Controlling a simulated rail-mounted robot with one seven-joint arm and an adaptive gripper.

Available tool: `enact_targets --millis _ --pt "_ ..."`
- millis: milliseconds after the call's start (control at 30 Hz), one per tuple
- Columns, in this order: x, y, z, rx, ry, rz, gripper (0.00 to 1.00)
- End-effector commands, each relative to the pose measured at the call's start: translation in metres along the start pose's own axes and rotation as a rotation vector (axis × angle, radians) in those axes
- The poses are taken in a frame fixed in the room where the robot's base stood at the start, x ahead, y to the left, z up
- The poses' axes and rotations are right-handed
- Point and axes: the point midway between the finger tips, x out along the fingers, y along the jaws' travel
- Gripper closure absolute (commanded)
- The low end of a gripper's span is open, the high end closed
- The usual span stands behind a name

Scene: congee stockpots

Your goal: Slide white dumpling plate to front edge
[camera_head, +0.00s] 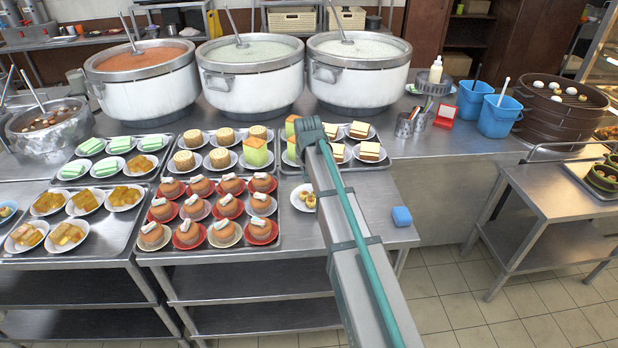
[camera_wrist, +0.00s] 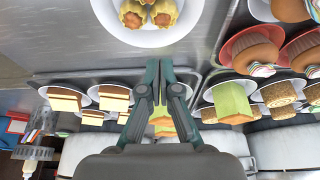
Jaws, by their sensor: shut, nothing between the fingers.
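The white dumpling plate (camera_head: 296,203) holds several small yellow-brown dumplings (camera_head: 309,199). It lies on the steel table, right of the tray of brown buns, and my arm hides its right part in the head view. In the wrist view the plate (camera_wrist: 118,32) is at the top, cut off by the picture edge. My gripper (camera_wrist: 160,64) is shut and empty. Its fingertips point at the plate's rear side in that view, close to the rim; whether they touch it I cannot tell. In the head view my own arm hides the fingers.
A tray of layered cakes (camera_head: 371,149) and a green cake (camera_head: 257,151) stand behind the plate. The bun tray (camera_head: 206,238) borders it on the left. A blue block (camera_head: 401,216) sits at right near the table's front. Three large stockpots (camera_head: 358,85) stand at the back.

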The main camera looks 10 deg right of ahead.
Motion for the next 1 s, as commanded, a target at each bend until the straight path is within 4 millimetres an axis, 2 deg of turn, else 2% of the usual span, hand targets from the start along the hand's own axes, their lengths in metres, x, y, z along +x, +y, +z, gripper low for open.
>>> enact_targets --millis 300,500,700,1000 --pt "0.049 0.0 -0.001 -0.002 -0.002 0.001 1.0" --pt "0.074 0.0 -0.001 -0.002 -0.002 0.001 1.0" --pt "0.084 0.0 0.0 -0.002 0.0 0.001 1.0" --pt "0.085 0.0 0.001 -0.002 0.0 0.001 1.0"
